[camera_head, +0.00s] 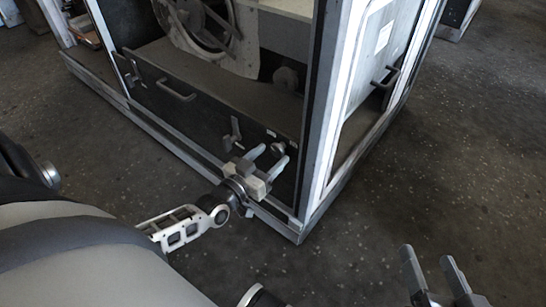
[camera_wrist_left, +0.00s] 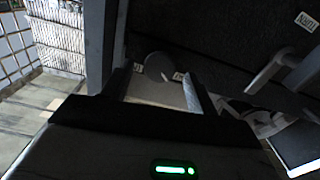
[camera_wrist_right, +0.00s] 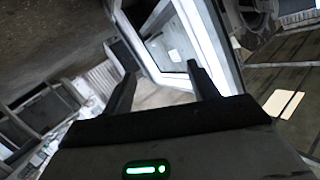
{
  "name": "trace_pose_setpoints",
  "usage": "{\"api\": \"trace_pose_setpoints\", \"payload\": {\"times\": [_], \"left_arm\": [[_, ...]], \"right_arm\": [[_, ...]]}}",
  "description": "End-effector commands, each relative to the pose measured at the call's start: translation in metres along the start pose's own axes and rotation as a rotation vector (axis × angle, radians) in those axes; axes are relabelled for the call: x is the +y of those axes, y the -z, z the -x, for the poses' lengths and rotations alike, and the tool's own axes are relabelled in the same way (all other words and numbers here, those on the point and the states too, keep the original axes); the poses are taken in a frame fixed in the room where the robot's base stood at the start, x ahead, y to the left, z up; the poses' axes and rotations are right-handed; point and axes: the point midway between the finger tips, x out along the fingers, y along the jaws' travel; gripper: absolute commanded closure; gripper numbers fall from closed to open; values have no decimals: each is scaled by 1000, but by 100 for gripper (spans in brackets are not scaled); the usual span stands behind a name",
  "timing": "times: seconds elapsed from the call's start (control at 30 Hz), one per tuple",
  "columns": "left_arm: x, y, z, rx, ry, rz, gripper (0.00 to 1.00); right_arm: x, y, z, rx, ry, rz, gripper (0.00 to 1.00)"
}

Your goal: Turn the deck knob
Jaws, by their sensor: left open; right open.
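The deck knob (camera_head: 278,147) is a small dark round knob on the dark lower deck of the housing, near its front right corner post. In the left wrist view, a dark round knob (camera_wrist_left: 158,66) shows between the fingertips. My left gripper (camera_head: 272,155) is open, with its fingers pointing at the deck on either side of the knob; I cannot tell whether they touch it. It also shows in the left wrist view (camera_wrist_left: 157,73). My right gripper (camera_head: 430,256) is open and empty, low over the floor at the right, away from the housing.
A lever handle (camera_head: 232,131) stands on the deck just left of the knob. A bar handle (camera_head: 176,91) is further left. The housing's corner post (camera_head: 318,120) rises close to the right of my left gripper. The floor (camera_head: 440,150) at the right is clear.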

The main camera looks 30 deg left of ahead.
Motion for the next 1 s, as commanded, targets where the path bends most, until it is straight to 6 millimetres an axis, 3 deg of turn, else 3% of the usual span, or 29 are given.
{"api": "trace_pose_setpoints", "payload": {"times": [0.2,0.47,0.5,0.67,1.0], "left_arm": [[0,-1,-17,-1,0,0,41],[0,0,-18,-2,0,0,41],[0,0,-18,-2,0,0,44],[0,0,-18,-1,0,0,86],[1,1,-18,-1,0,-33,86]], "right_arm": [[-1,-1,-1,11,13,-26,41],[-4,6,0,27,17,-29,41],[-4,6,0,28,17,-29,41],[-4,6,0,28,17,-28,41],[-3,6,0,18,9,-18,41]]}}
